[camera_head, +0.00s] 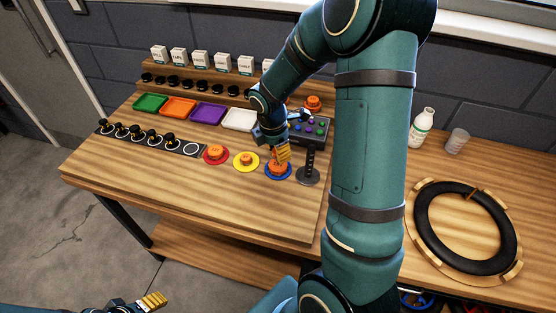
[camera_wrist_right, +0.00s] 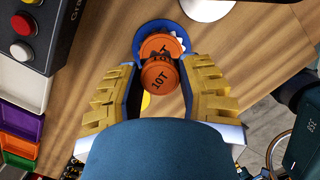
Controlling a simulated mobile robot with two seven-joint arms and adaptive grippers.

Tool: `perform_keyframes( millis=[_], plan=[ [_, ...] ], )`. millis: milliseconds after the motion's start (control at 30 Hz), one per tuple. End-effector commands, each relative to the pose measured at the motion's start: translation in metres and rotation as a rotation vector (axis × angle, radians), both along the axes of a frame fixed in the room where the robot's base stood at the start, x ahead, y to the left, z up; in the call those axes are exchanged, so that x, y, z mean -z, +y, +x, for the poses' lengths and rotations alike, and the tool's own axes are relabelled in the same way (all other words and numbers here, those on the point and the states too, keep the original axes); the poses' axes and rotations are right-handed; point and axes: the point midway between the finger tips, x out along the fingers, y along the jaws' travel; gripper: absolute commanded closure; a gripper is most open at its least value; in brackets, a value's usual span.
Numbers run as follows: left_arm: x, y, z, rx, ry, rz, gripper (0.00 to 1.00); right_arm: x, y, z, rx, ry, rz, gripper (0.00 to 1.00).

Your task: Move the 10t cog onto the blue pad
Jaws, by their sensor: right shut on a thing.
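The orange 10t cog (camera_wrist_right: 160,77), marked "10T" on its knob, is between the yellow fingers of my right gripper (camera_wrist_right: 160,92). Its wider orange base and pale teeth show over the blue pad (camera_wrist_right: 138,42). In the head view the cog (camera_head: 278,170) is at the blue pad (camera_head: 279,178), under my right gripper (camera_head: 283,154), which is shut on it. I cannot tell whether its underside touches the pad. My left gripper (camera_head: 152,301) is at the bottom left, away from the bench; its finger gap is unclear.
A black stand (camera_head: 309,175) is close on the right. Coloured trays (camera_head: 208,113) and a button box (camera_head: 318,130) stand behind. The front bench top is clear.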

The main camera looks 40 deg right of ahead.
Motion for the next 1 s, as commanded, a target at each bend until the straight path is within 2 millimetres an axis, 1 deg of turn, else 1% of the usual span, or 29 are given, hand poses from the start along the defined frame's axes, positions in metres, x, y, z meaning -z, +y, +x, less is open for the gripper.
perform_keyframes(
  millis=[300, 567, 700, 733, 767, 800, 1000],
  plan=[
    [0.007, 0.0, -0.002, 0.004, 0.006, -0.002, 0.39, 0.037, 0.0, 0.0, 0.0, 0.002, 0.001, 0.91],
    [0.007, 0.0, -0.002, 0.004, 0.006, -0.002, 0.39, 0.037, 0.0, 0.0, 0.0, 0.0, 0.001, 0.91],
    [0.01, -0.001, -0.003, 0.005, 0.007, -0.002, 0.39, 0.041, 0.0, 0.0, 0.0, 0.0, 0.0, 0.91],
    [0.009, -0.001, -0.003, 0.006, 0.007, -0.002, 0.39, 0.041, 0.0, 0.0, 0.0, 0.0, 0.0, 0.52],
    [0.009, -0.001, -0.003, 0.005, 0.008, -0.002, 0.39, 0.04, 0.0, 0.0, 0.0, 0.0, 0.0, 0.42],
    [0.009, -0.001, -0.003, 0.005, 0.008, -0.002, 0.39, 0.04, 0.0, 0.0, 0.0, 0.0, 0.0, 0.35],
    [0.009, -0.001, -0.003, 0.005, 0.007, -0.002, 0.39, 0.04, 0.0, 0.0, 0.0, 0.0, 0.0, 0.35]
  ],
)
